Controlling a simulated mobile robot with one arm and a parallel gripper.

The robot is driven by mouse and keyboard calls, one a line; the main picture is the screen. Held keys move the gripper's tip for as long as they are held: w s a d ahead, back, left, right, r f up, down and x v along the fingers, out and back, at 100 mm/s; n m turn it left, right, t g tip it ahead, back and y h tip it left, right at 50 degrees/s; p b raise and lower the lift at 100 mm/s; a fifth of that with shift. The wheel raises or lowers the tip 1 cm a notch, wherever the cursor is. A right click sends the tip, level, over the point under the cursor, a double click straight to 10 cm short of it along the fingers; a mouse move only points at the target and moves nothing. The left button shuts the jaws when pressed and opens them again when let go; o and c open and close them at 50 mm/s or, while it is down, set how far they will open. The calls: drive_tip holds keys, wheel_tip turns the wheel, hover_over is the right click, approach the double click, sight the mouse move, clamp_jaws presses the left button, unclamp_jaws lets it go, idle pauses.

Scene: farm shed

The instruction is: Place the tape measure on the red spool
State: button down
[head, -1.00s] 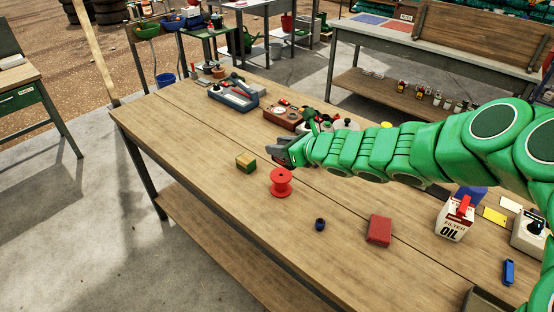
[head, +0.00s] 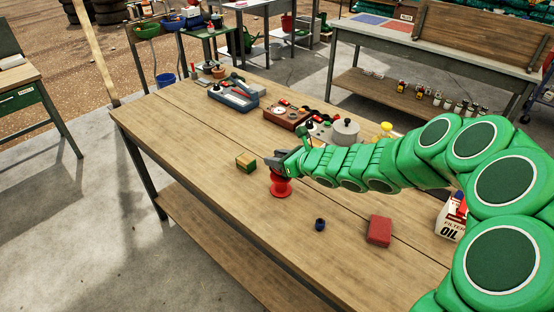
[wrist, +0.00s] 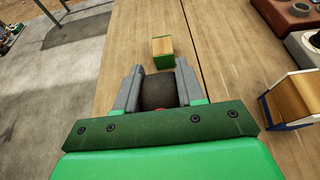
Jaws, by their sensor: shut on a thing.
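My gripper (head: 276,161) is over the red spool (head: 281,187), which stands upright on the wooden workbench. In the wrist view, my gripper (wrist: 157,85) is shut on a dark, rounded thing (wrist: 158,92), which I take to be the tape measure. It sits between the two grey fingers. A little red of the spool (wrist: 160,109) shows just by the held thing. In the head view my gripper covers the spool's top, and I cannot tell whether the held thing touches it.
A yellow-and-green block (head: 246,163) lies just left of the spool. A small dark blue thing (head: 320,224) and a red block (head: 379,231) lie nearer the front. Instruments, including a brown box (head: 287,116), line the back. The workbench's left part (head: 190,150) is clear.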

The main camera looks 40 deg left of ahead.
drive_tip(key=shift+f, duration=0.25)
drive_tip(key=shift+f, duration=0.1)
drive_tip(key=c, duration=0.7)
unclamp_jaws()
drive_tip(key=shift+d+r, duration=0.2)
drive_tip(key=shift+d, duration=0.05)
drive_tip(key=v, duration=1.1)
drive_tip(key=shift+d, duration=0.25)
